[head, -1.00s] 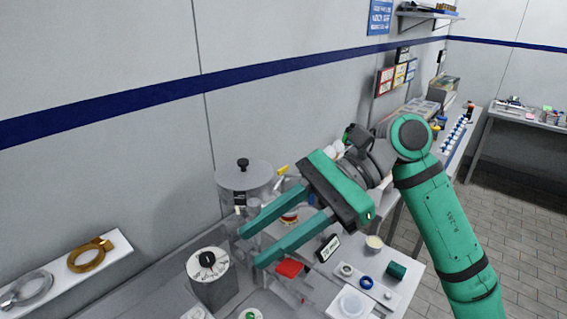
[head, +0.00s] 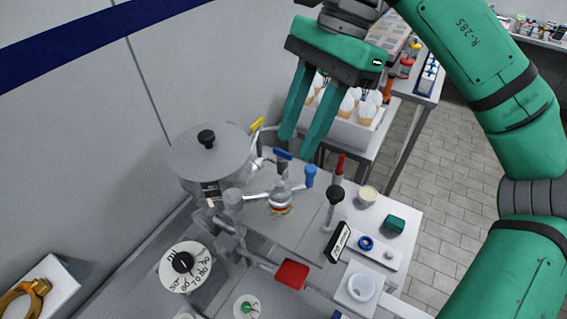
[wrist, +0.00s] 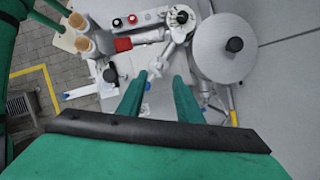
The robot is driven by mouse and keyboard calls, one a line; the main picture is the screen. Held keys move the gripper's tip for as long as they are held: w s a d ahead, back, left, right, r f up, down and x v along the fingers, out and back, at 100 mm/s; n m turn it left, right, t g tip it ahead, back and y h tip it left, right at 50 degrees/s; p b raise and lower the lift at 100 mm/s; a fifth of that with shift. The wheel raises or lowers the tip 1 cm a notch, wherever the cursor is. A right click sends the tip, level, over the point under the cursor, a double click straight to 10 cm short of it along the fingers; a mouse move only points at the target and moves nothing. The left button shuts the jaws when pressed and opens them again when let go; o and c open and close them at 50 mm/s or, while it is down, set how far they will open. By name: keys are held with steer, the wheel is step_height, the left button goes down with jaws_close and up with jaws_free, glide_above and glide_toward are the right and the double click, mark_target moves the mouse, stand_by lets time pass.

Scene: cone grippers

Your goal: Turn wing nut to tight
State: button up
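My gripper (head: 296,146) is open and empty, its two green fingers pointing down over the bench. Its fingertips also show in the wrist view (wrist: 157,84). Below and left of them in the head view stands a pale metal fitting (head: 279,190) with a red and yellow base. A blue lever (head: 283,154) and a blue-capped handle (head: 310,177) are close by it. In the wrist view a pale fitting (wrist: 155,70) shows between and just beyond the fingertips. I cannot single out the wing nut for certain; it is too small or partly hidden.
A lidded metal tank (head: 190,160) stands left of the fitting. A numbered dial (head: 186,266), a red block (head: 291,274), a black-knobbed lever (head: 334,197) and a small black sign (head: 338,241) stand nearer. White-topped cones (head: 350,103) stand in a rack behind the fingers.

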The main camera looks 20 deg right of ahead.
mark_target(282, 183)
steer(key=x, duration=0.7)
steer(key=shift+a+f, duration=0.2)
steer(key=shift+f, duration=0.1)
steer(key=shift+s, duration=0.1)
steer(key=shift+s+d, duration=0.1)
